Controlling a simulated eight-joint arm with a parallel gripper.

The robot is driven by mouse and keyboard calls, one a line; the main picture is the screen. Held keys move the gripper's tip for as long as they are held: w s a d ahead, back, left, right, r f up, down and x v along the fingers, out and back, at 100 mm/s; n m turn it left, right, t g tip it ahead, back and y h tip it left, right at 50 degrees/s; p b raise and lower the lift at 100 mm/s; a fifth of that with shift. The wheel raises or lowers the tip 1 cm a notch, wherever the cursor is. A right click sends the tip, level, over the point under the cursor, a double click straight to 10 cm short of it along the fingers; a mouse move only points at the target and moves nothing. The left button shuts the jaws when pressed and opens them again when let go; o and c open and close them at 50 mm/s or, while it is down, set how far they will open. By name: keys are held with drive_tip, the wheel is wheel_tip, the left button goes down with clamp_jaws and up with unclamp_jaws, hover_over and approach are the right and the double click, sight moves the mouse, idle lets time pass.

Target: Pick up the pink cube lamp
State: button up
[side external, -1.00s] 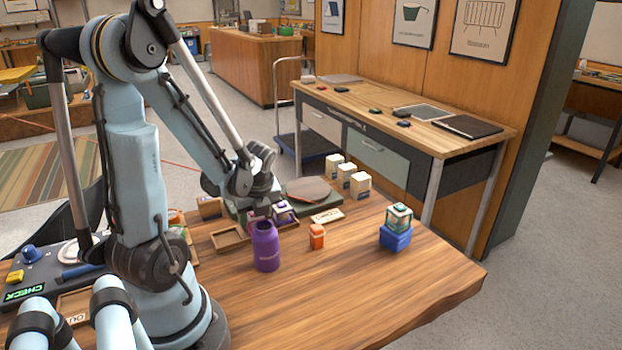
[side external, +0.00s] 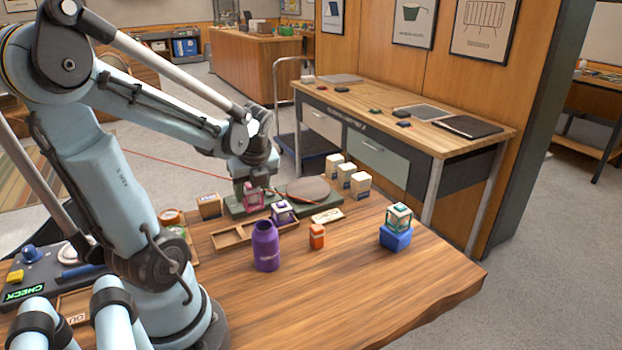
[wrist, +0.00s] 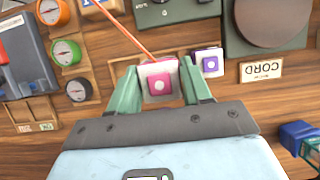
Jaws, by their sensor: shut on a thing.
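The pink cube lamp (wrist: 160,83) is between the two fingers of my gripper (wrist: 162,88) in the wrist view. In the side external view the pink lamp (side external: 252,197) hangs below my gripper (side external: 251,188), above the left part of the wooden tray (side external: 228,240). My gripper is shut on it. A purple cube lamp (side external: 281,212) sits in the right part of the tray; it also shows in the wrist view (wrist: 209,64), right of my gripper and apart from it.
A purple bottle (side external: 265,246) and an orange item (side external: 317,236) stand in front of the tray. A teal lamp (side external: 398,217) rests on a blue block (side external: 395,238) at right. A green device (side external: 312,191) and several white boxes (side external: 345,176) stand behind. The table's front right is clear.

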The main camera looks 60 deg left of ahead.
drive_tip(key=shift+r, duration=1.45)
drive_tip(key=shift+d, duration=0.1)
